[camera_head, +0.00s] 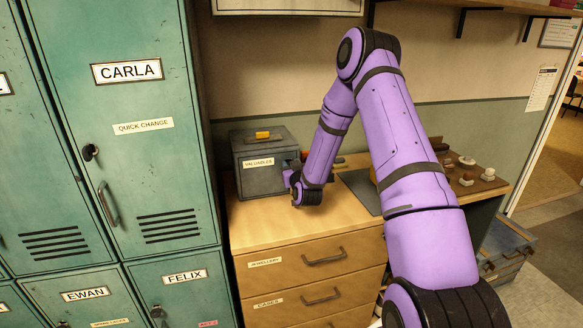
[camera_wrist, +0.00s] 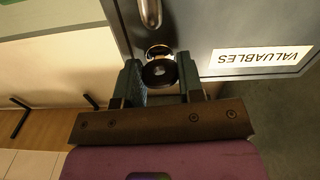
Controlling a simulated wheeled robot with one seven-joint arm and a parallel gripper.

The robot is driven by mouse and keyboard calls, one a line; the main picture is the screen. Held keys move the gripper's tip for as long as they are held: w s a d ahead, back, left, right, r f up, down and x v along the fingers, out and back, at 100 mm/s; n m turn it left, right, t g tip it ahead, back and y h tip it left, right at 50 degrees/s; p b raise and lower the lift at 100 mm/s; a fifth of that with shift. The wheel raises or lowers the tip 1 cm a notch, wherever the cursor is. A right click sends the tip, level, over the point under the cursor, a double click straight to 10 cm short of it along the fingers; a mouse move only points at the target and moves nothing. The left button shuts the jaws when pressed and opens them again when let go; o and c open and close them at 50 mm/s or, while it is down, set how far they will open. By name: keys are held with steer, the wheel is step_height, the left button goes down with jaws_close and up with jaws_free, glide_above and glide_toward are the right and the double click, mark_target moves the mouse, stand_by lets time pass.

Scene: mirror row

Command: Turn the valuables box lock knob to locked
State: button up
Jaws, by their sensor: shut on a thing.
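The valuables box (camera_head: 262,178) is a dark grey box with a yellow piece on its lid and a white VALUABLES label. It stands on the wooden drawer cabinet beside the teal lockers. In the wrist view the box front (camera_wrist: 190,22) shows upside down with its label. The round dark lock knob (camera_wrist: 159,73) sits between my two fingers, with a brass ring behind it. My gripper (camera_wrist: 160,80) is shut on the knob. In the head view my gripper (camera_head: 291,179) is at the right part of the box front, and my wrist hides the knob. I cannot tell the knob's turn position.
Teal lockers (camera_head: 130,130) rise close on the left. Wooden drawers (camera_head: 315,258) are below the box. A dark mat (camera_head: 362,190) and a board with several small items (camera_head: 468,178) lie to the right. A shelf (camera_head: 480,6) hangs above.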

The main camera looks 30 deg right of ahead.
steer(key=n, duration=0.4)
steer(key=shift+a, duration=0.1)
steer(key=n, duration=0.4)
steer(key=shift+n, duration=0.4)
steer(key=n, duration=0.4)
steer(key=shift+n, duration=1.9)
steer(key=o, duration=0.9)
steer(key=shift+o, duration=0.2)
